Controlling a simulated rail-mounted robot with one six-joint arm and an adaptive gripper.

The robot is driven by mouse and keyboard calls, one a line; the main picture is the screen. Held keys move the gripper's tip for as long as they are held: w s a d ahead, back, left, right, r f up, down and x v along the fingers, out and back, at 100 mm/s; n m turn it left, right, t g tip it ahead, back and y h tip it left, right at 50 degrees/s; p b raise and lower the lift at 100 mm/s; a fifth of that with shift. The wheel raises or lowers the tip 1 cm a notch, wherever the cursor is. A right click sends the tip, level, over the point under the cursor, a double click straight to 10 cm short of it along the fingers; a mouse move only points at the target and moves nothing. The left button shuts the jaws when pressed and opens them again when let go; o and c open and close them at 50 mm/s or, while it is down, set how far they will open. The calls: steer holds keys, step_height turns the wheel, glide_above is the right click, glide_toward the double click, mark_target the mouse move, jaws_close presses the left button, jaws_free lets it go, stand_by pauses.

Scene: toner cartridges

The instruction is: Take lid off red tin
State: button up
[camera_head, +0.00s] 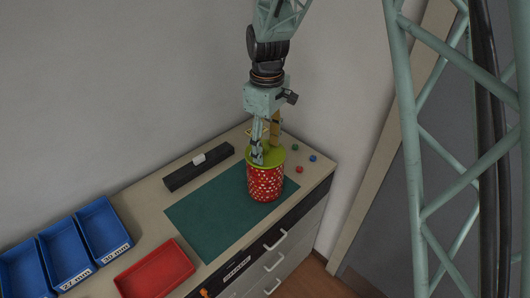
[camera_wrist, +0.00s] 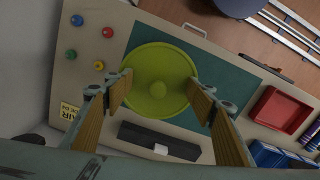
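The red tin (camera_head: 265,184) with white dots stands upright on the green mat. My gripper (camera_head: 265,155) points down at the lid. The tin's body is hidden in the wrist view.
The green mat (camera_head: 213,218) lies on the cabinet top. A black bar (camera_head: 186,177) with a white block lies behind it. A red tray (camera_head: 154,272) and blue bins (camera_head: 66,252) stand at the left. Several small coloured knobs (camera_head: 299,169) are right of the tin. A wall is behind.

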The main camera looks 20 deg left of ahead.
mark_target(268, 147)
steer(key=shift+f, duration=0.2)
steer(key=shift+c, duration=1.4)
steer(key=shift+d+f, duration=0.1)
steer(key=shift+d, duration=0.05)
steer(key=shift+c, duration=0.2)
steer(key=shift+w+r, duration=0.1)
steer(key=shift+r, duration=0.55)
jaws_close()
steer(key=shift+w+r, duration=0.2)
steer(key=shift+w, duration=0.05)
steer(key=shift+s+r, duration=0.2)
steer(key=shift+r, duration=0.75)
steer(key=s+d+r+b, duration=0.1)
steer(key=s+d, duration=0.7)
steer(key=s, duration=0.5)
steer(key=shift+d+r+b, duration=0.3)
steer(key=shift+r+b, duration=0.05)
steer(key=shift+r, duration=0.05)
